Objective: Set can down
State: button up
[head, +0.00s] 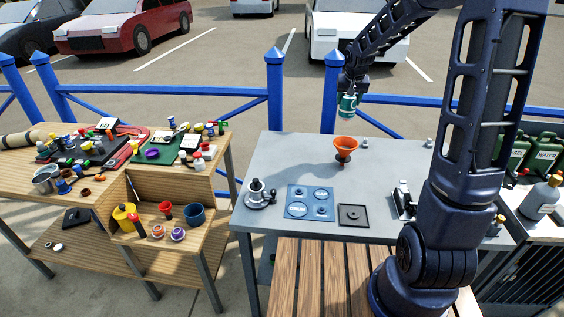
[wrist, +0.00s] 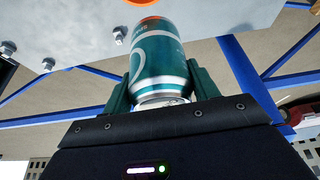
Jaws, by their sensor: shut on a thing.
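The can (head: 347,103) is teal-green with white marks and a silver end. My gripper (head: 349,96) is shut on it and holds it in the air, above and beyond the far edge of the grey table (head: 260,150). In the wrist view the can (wrist: 159,58) sits between the two green fingers of my gripper (wrist: 160,85). Nothing touches the can from below in the head view.
An orange funnel-shaped cup (head: 346,147) stands on the grey table near its far edge. A blue four-ring plate (head: 310,202), a dark square tray (head: 353,215) and a metal winch-like piece (head: 258,195) lie nearer. Blue railing (head: 275,90) runs behind.

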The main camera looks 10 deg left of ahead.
jog(key=s+a+n+g+y, duration=0.1)
jog(key=s+a+n+y, duration=0.2)
jog(key=a, duration=1)
jog(key=s+a+n, duration=0.3)
jog(key=a+n, duration=0.3)
jog(key=a, duration=0.6)
jog(key=f, duration=1.9)
jog(key=shift+w+a, duration=0.2)
jog(key=shift+f, duration=0.1)
jog(key=o, duration=1.2)
